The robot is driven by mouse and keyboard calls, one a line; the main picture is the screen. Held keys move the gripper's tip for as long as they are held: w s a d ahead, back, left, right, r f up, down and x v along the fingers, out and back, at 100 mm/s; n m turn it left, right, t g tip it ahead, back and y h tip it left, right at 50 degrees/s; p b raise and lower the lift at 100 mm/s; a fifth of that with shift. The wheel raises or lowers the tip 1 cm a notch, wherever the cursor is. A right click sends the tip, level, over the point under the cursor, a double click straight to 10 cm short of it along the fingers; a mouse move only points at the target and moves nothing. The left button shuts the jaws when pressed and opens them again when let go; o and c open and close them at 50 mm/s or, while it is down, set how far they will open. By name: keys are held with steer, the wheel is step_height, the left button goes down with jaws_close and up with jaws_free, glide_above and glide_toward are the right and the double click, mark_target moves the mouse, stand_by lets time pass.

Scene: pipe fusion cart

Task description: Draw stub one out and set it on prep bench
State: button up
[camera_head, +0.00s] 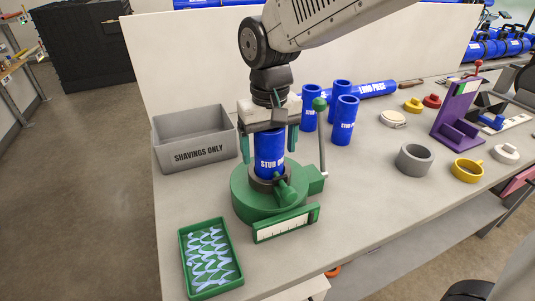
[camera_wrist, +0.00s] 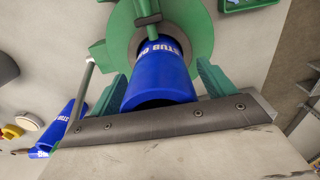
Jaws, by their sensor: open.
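Stub one is a blue pipe stub (camera_head: 269,152) with white lettering, upright in the collar of the green round fixture (camera_head: 246,200). The wrist view shows the stub (camera_wrist: 162,70) from above, its open end towards me. My gripper (camera_head: 268,140) is over the fixture with its green fingers apart, one on each side of the stub's upper part. In the wrist view the fingers (camera_wrist: 158,92) flank the stub with visible gaps. The stub's lower end is hidden in the collar. The prep bench (camera_head: 365,190) is the pale grey top under the fixture.
A grey "SHAVINGS ONLY" bin (camera_head: 196,140) stands left of the fixture and a green tray (camera_head: 210,258) in front-left. Several blue stubs (camera_head: 344,120) stand behind right. A green lever post (camera_head: 321,135) rises close to my gripper. Bare bench lies before the grey ring (camera_head: 414,160).

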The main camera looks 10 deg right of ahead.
steer(key=c, duration=1.5)
steer(key=shift+r, duration=3.5)
